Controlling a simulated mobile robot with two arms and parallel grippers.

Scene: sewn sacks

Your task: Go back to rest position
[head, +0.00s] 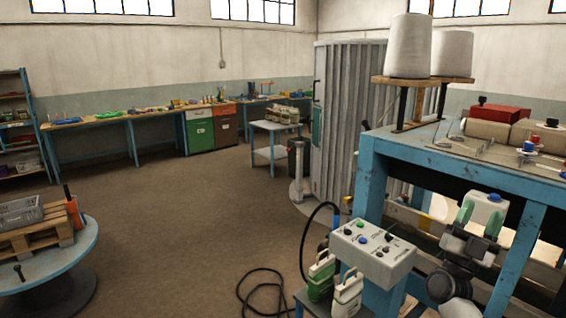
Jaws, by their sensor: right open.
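My right gripper (480,216) shows at the lower right, with two green-padded fingers pointing up. The fingers are apart and I see nothing held between them. A pale box with a blue button on top shows just behind the fingers; I cannot tell whether they touch it. The gripper is in front of the blue metal workbench (422,165), below its top. My left gripper does not show.
Two white thread cones (408,47) stand on a wooden stand over the workbench. A grey control box (373,252) and bottles (347,296) are left of my right arm. A round table (60,258) with a pallet (35,232) is at left. The middle floor is clear, except a black cable (262,287).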

